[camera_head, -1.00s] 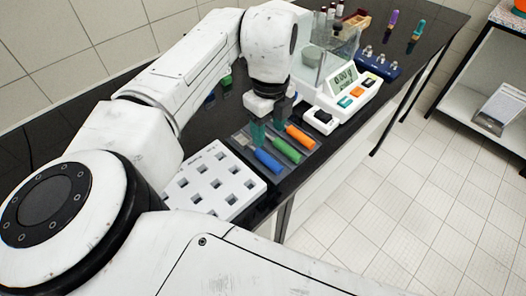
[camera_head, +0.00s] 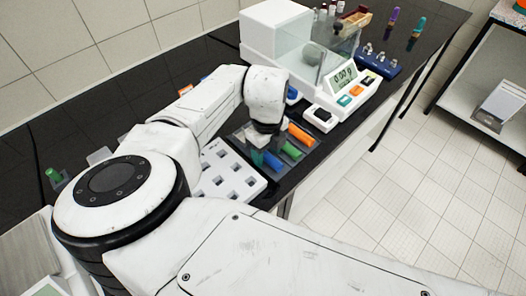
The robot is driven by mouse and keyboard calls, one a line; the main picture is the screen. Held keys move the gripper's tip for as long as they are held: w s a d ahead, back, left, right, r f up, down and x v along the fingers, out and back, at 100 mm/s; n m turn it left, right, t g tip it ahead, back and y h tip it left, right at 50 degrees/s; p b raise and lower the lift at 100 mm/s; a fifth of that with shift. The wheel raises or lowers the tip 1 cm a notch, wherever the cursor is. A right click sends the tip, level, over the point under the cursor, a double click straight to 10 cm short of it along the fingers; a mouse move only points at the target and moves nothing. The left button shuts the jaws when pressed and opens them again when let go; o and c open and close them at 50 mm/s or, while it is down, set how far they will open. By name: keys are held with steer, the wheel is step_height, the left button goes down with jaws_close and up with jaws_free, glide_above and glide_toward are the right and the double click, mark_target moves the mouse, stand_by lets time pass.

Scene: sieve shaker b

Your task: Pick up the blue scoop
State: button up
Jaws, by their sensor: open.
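The blue scoop (camera_head: 272,161) lies on a dark tray on the black bench, with its blue handle towards the bench's front edge. It is the nearest of three scoops lying side by side; the green scoop (camera_head: 291,150) and the orange scoop (camera_head: 301,135) lie beyond it. My gripper (camera_head: 268,151) is open and points down at the blue scoop. One teal finger shows just left of the blue handle. The other finger is hard to make out, and my gripper hides the rest of the scoop. I cannot tell whether the fingers touch the scoop.
A white rack with square holes (camera_head: 232,180) stands left of the tray, close to my gripper. A balance with a glass shield and display (camera_head: 343,77) stands beyond the scoops. A blue holder (camera_head: 378,62) is further right. The bench's front edge is close to the scoops.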

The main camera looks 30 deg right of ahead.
jaws_close()
stand_by(0.4)
steer(key=shift+r, duration=0.1)
